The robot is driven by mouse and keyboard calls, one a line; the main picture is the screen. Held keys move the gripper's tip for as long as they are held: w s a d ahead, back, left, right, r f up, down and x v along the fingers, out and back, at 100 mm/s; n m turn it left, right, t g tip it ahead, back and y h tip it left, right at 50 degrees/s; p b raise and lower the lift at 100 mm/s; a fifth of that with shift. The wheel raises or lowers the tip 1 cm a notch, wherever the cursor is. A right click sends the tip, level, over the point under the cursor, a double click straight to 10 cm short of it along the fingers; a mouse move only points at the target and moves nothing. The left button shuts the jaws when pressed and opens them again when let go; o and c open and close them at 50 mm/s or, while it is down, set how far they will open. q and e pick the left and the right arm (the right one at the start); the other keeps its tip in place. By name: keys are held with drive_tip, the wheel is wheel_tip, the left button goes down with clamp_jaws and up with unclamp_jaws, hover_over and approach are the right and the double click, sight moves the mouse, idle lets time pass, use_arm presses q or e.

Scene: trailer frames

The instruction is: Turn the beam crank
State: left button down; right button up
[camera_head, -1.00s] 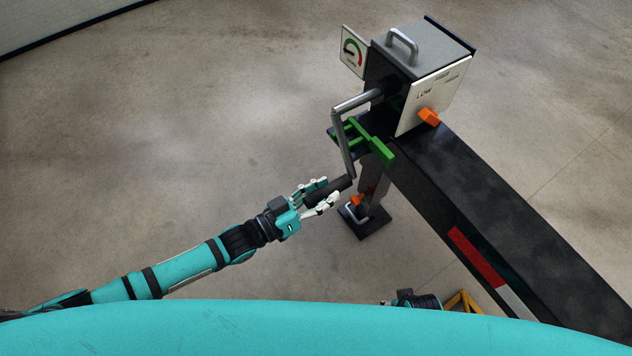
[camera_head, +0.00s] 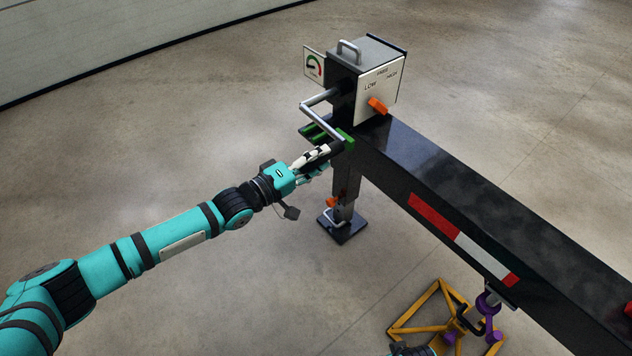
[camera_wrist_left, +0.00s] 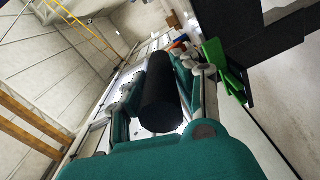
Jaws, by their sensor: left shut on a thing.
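The beam crank (camera_head: 320,119) is a bent grey metal rod that comes out of the side of the gearbox (camera_head: 362,72) at the beam's end. Its black handle grip (camera_head: 336,148) lies inside my left gripper (camera_head: 312,160), whose fingers are closed around it. In the left wrist view the black grip (camera_wrist_left: 161,92) sits between the teal and grey fingers of my left gripper (camera_wrist_left: 155,105). The gearbox has a LOW label plate (camera_head: 372,92), an orange lever (camera_head: 377,105) and a small dial (camera_head: 313,66). My right gripper is not clearly seen; only a small dark and teal part shows at the bottom edge.
The black beam (camera_head: 470,190) with a red and white strip runs to the lower right. A support leg with a foot plate (camera_head: 342,224) stands under its end. A yellow frame (camera_head: 412,310) with a purple hook (camera_head: 488,303) is below. The floor left of the crank is clear.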

use_arm(q)
drive_tip(key=r+n, duration=0.1)
drive_tip(key=r, duration=0.1)
drive_tip(key=r+n+p, duration=0.1)
drive_tip(key=r+n, duration=0.2)
drive_tip(key=r, duration=0.2)
drive_tip(key=shift+w+a+r+n+p, duration=0.1)
drive_tip(key=shift+w+a+n+p, duration=0.15)
drive_tip(key=shift+w+n+p, duration=0.15)
drive_tip(key=shift+w+a+r+n, duration=0.2)
drive_tip(key=shift+w+r+n, duration=0.05)
drive_tip(key=shift+r+n, duration=0.25)
drive_tip(key=shift+w+a+r+n, duration=0.2)
drive_tip(key=shift+r+n, duration=0.2)
drive_tip(key=shift+r, duration=0.15)
use_arm(e)
drive_tip(key=s+f, duration=0.4)
drive_tip(key=f, duration=0.1)
drive_tip(key=shift+f, duration=0.1)
use_arm(q)
drive_tip(key=c, duration=1.1)
unclamp_jaws()
drive_tip(key=shift+o, duration=0.6)
drive_tip(key=shift+f, duration=0.15)
use_arm(e)
drive_tip(key=shift+g, duration=0.3)
use_arm(q)
drive_tip(key=shift+a, duration=0.1)
drive_tip(key=v, duration=1.2)
